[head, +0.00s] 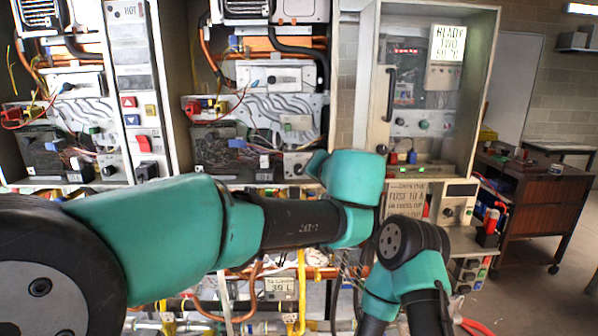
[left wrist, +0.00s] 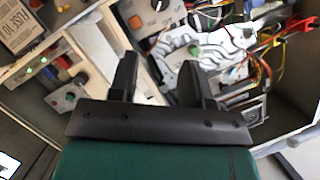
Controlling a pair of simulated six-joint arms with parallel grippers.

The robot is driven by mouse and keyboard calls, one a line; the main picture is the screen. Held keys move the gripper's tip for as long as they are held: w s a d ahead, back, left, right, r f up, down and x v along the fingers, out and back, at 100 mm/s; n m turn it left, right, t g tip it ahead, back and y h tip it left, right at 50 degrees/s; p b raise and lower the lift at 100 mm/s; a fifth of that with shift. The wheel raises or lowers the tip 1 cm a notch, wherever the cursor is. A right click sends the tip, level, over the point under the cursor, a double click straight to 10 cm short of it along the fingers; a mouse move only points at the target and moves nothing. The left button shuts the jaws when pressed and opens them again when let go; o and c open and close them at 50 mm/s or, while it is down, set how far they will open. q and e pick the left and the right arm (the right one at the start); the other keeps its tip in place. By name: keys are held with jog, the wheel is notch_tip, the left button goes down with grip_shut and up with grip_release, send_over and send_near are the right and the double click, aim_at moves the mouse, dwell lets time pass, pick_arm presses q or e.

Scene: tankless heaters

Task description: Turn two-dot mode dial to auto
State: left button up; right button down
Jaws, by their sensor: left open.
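I cannot single out the two-dot mode dial, because no two-dot mark or dial lettering is readable. A dark knob (head: 298,168) sits low right in the middle heater, just left of my green wrist part. A similar dark knob (head: 108,170) sits in the left heater.
Open heater cabinets stand at left and middle, with loose wires (head: 245,100) and pipes. A glass-fronted cabinet (head: 408,90) with a lit sign (head: 448,42) stands to the right. A brown cart (head: 540,205) is further right. My teal arm crosses before the lower heaters.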

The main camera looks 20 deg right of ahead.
aim_at(299, 170)
pick_arm(q)
jog(key=x, duration=1.7)
jog(key=shift+w, duration=0.1)
jog(key=shift+c, duration=0.3)
jog(key=c, duration=0.6)
